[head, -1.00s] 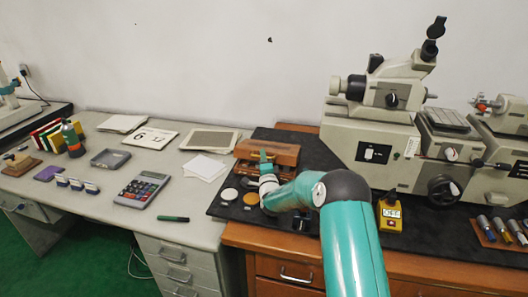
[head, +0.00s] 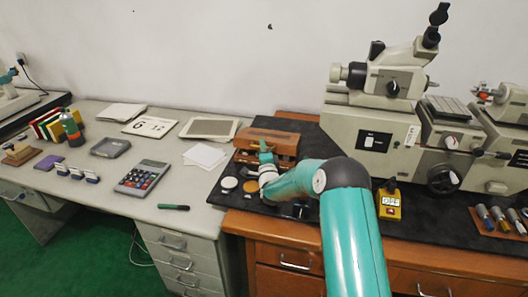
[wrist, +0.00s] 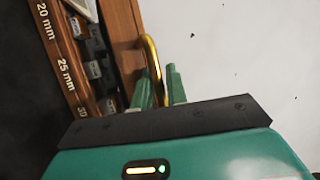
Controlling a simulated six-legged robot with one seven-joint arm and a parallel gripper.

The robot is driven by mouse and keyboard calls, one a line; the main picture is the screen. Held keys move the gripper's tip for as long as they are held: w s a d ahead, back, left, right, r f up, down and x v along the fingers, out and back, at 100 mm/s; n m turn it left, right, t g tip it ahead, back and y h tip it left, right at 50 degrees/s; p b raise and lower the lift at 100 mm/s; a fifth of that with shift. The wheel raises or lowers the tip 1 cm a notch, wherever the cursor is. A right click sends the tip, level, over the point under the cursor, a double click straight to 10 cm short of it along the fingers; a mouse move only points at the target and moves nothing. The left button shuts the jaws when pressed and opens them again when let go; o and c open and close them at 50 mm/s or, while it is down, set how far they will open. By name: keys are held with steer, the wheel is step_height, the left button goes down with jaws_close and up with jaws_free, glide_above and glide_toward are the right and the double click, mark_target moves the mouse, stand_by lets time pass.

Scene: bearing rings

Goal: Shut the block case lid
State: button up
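The block case (head: 284,138) is a brown wooden case on the black mat, in front of my forearm's end in the head view. In the wrist view its inside shows, with grey blocks (wrist: 91,69) beside a wooden strip (wrist: 62,62) marked 20 mm and 25 mm, so the lid is not covering them there. A curved brass bar (wrist: 151,55) rises at the case's wooden edge (wrist: 124,40). My gripper (wrist: 158,85) has its two green fingers apart, one on each side of the brass bar. Whether they touch it is unclear. In the head view my gripper (head: 265,150) is at the case's front.
White and orange discs (head: 229,183) lie left of my wrist on the mat. A large grey machine (head: 372,140) stands to the right, with a yellow boxed gauge (head: 389,203) before it.

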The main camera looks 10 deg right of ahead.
steer(key=r+v, duration=0.1)
steer(key=v, duration=0.4)
steer(key=r+v, duration=0.1)
steer(key=v, duration=1)
steer(key=shift+s+r, duration=0.35)
steer(key=shift+s, duration=0.35)
